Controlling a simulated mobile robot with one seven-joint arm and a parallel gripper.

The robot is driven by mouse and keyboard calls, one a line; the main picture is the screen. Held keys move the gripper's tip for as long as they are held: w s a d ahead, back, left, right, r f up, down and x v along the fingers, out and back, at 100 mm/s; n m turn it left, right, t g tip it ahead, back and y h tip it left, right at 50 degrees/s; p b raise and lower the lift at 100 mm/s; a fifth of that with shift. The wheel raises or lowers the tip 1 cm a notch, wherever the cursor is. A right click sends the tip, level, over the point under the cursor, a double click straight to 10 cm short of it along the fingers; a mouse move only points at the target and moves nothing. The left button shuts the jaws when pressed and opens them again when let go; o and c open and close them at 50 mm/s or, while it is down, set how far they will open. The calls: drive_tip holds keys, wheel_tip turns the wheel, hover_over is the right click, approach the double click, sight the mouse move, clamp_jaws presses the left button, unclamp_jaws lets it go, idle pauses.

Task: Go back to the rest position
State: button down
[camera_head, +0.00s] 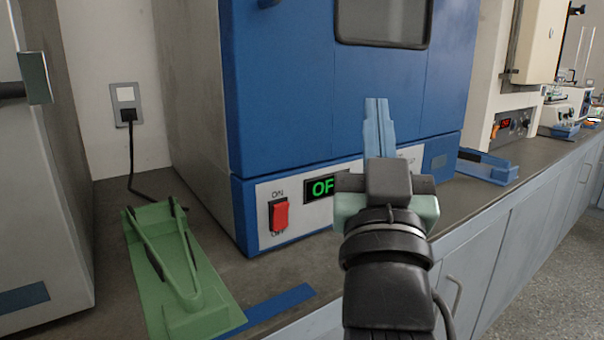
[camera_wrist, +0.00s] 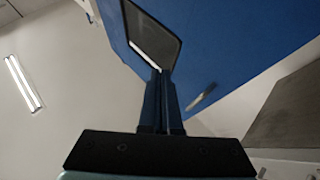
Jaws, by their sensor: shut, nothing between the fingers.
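My gripper (camera_head: 377,103) is raised in front of the blue cabinet's (camera_head: 300,90) lower front, its fingers pointing up and pressed together with nothing between them. In the wrist view my gripper's fingers (camera_wrist: 163,75) also lie side by side, with the cabinet's dark window (camera_wrist: 152,38) beyond their tips. The head view shows a red switch (camera_head: 280,216) under an "ON" label on the white panel, and a green-lit display (camera_head: 322,188) reading "OF", its right part hidden behind my gripper. Whether the fingers touch the cabinet I cannot tell.
A green holder (camera_head: 208,312) stands on the dark counter at the left, beside a blue strip (camera_head: 270,309). A blue tray (camera_head: 487,170) sits right of the cabinet. A grey machine (camera_head: 45,180) stands at far left. A plugged-in cord (camera_head: 131,160) runs down the wall.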

drive_tip(key=s+a+r+n+t+y+p, duration=0.1)
drive_tip(key=s+a+r+y+p, duration=0.1)
drive_tip(key=s+a+r, duration=0.35)
drive_tip(key=s+a+r+t+y+p, duration=0.1)
drive_tip(key=s+a+r+t, duration=0.15)
drive_tip(key=s+r, duration=0.5)
wheel_tip(320, 180, up, 36)
drive_tip(key=p, duration=3.6)
drive_tip(key=shift+g+p, duration=0.35)
drive_tip(key=shift+p, duration=0.05)
drive_tip(key=shift+w, duration=0.1)
